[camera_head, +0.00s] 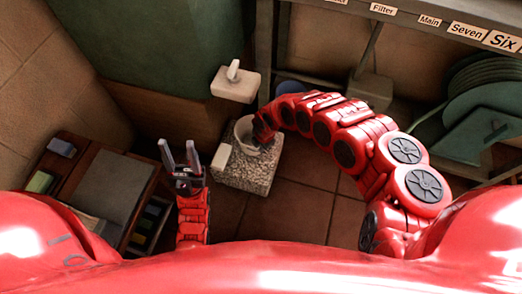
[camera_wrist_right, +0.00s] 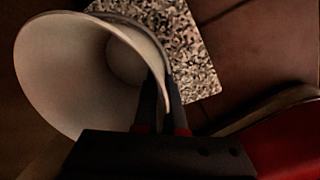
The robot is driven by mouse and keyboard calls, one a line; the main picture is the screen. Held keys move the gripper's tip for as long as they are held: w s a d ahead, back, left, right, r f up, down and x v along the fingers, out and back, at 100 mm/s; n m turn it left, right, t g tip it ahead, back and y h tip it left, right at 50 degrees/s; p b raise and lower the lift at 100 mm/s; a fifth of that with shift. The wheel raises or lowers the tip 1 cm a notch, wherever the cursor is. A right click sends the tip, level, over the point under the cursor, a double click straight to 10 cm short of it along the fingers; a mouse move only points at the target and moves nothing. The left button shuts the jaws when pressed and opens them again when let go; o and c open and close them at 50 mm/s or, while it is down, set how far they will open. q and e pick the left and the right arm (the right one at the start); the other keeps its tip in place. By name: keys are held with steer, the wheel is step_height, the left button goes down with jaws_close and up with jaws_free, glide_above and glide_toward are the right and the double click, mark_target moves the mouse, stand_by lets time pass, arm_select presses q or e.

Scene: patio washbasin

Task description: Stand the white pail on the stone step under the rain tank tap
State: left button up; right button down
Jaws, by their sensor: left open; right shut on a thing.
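The white pail (camera_head: 240,131) is in my right gripper (camera_head: 262,132), over the speckled stone step (camera_head: 246,180). In the right wrist view the gripper (camera_wrist_right: 163,85) is shut on the pail's wall, one finger on each side; the pail (camera_wrist_right: 62,75) is tilted in that picture and looks empty. The step (camera_wrist_right: 185,45) shows behind it. I cannot tell whether the pail's base touches the step. The white tap (camera_head: 233,70) on its pale block juts from the green rain tank (camera_head: 150,45), above the pail in the picture. My left gripper (camera_head: 180,158) is open and empty, left of the step.
A wooden crate unit (camera_head: 115,190) stands at the left. A labelled shelf (camera_head: 410,20) and a green hose reel (camera_head: 480,110) are at the right. The tiled floor (camera_head: 300,210) before the step is clear.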

steer(key=shift+f+b, duration=0.6)
steer(key=shift+f, duration=0.85)
steer(key=c, duration=1)
jaws_free()
step_height(320, 180, up, 12)
steer(key=s+d+p, duration=0.1)
steer(key=p, duration=0.6)
steer(key=shift+s+p, duration=0.25)
steer(key=shift+p, duration=0.05)
steer(key=shift+s+d, duration=0.1)
